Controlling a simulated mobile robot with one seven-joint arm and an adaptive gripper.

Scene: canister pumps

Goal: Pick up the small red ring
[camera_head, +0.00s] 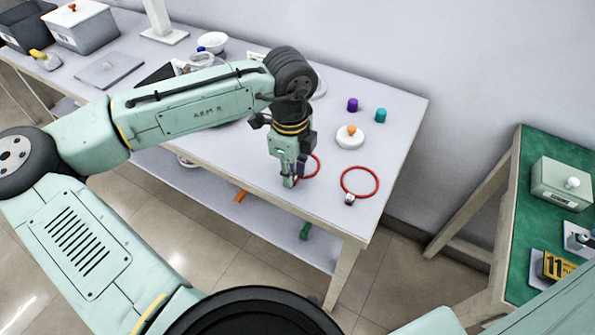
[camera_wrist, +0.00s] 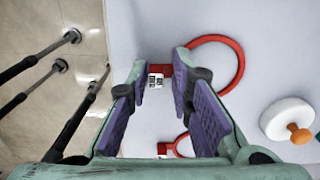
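Two red rings with a small labelled tag lie on the table. The right ring (camera_head: 376,182), which looks larger, lies fully visible; it also shows at the top of the wrist view (camera_wrist: 239,66). The left ring (camera_head: 318,166) looks smaller and is partly hidden behind my gripper; in the wrist view part of its arc (camera_wrist: 181,138) shows at the bottom, between the fingers. My gripper (camera_head: 289,184) points down over the table beside the left ring. In the wrist view its fingers (camera_wrist: 166,75) are apart, with nothing held between them.
A white disc with an orange knob (camera_head: 350,141) stands behind the rings. Purple (camera_head: 352,105) and teal (camera_head: 380,116) caps stand farther back. The table's front edge is close to my gripper. A green-topped table (camera_head: 530,225) stands at right, across a gap.

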